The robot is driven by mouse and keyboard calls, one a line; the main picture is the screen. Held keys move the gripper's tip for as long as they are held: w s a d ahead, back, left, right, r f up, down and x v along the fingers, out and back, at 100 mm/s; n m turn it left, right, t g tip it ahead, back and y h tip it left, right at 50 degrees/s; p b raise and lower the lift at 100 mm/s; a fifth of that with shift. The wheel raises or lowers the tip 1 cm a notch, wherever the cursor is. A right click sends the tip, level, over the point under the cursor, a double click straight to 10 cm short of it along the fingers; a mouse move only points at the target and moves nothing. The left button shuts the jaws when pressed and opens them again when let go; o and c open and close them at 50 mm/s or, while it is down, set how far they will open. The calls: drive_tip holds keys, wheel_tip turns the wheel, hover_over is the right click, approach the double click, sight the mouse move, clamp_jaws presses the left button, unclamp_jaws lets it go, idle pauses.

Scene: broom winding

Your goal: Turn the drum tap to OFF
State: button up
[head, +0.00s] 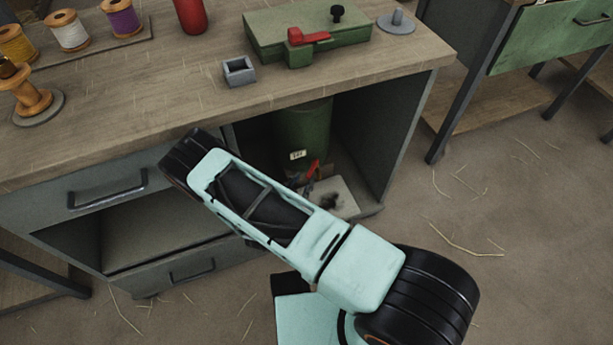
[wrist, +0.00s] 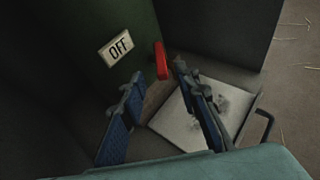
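The green drum (head: 303,125) stands in the open cabinet bay under the bench. Its white label reads OFF in the wrist view (wrist: 117,47). The red tap handle (wrist: 161,60) is to the right of the label and stands nearly upright in that view. In the head view the red handle (head: 314,167) shows low on the drum, partly behind my arm. My gripper (wrist: 160,82) is open, with its two blue-padded fingers apart and nothing visible between the pads. The handle appears just beyond the fingertips, close to the right one; I cannot tell whether they touch. The tap body is hidden.
A pale stained tray (wrist: 187,120) lies on the bay floor, below and right of the tap. The bay's dark side wall (head: 385,145) is close on the right. The bench top (head: 160,90) overhangs the bay and carries spools, a green box and a small grey holder.

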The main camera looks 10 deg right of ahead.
drive_tip(key=v, duration=0.7)
drive_tip(key=shift+s, duration=0.25)
drive_tip(key=shift+a+r, duration=0.15)
